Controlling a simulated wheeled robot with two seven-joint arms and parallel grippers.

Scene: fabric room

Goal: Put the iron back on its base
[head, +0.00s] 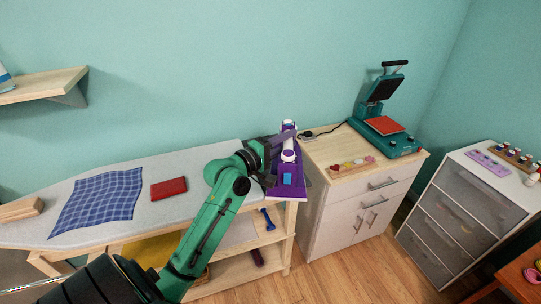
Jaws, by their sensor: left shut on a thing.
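The purple and white iron (288,156) is at the right end of the ironing board in the head view. Its purple base (300,191), with a blue patch, is at the same end. My left gripper (271,152) reaches in from the left and is shut on the iron. The iron is at or just over the base; I cannot tell whether they touch. The fingers and part of the iron are hidden by my wrist. My right gripper is not in view.
The ironing board (215,158) holds a blue checked cloth (98,200), a red item (169,188) and a wooden block (20,209). A wooden-topped cabinet (345,155) with a teal heat press (385,124) stands to the right. Free board shows around the red item.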

